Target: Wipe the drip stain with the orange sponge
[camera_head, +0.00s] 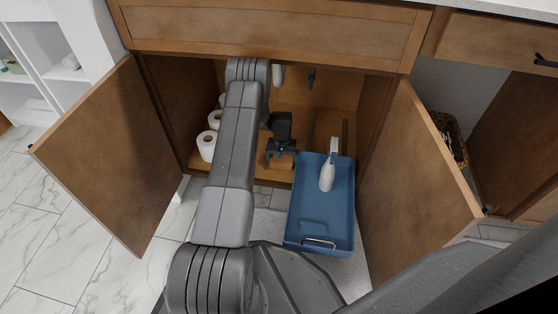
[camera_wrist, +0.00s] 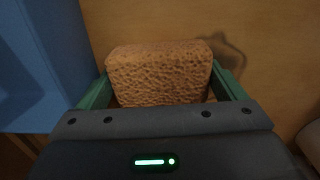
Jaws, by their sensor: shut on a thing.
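The orange sponge (camera_wrist: 160,72) is a porous block between the two green fingers of my gripper (camera_wrist: 164,88) in the wrist view. The fingers are shut on its left and right sides. A dark curved mark, which looks like the drip stain (camera_wrist: 237,52), shows on the wooden surface just beyond the sponge's right upper corner. Part of it may be hidden by the sponge. In the head view my gripper (camera_head: 280,156) is low inside the open cabinet, left of the blue bin. The sponge and stain are hard to make out there.
The blue bin (camera_head: 322,232) stands pulled out to the right, with a white spray bottle (camera_head: 327,176) in it. Paper rolls (camera_head: 206,146) stand at the cabinet's left. The left door (camera_head: 110,155) and right door (camera_head: 418,180) are open, flanking my arm.

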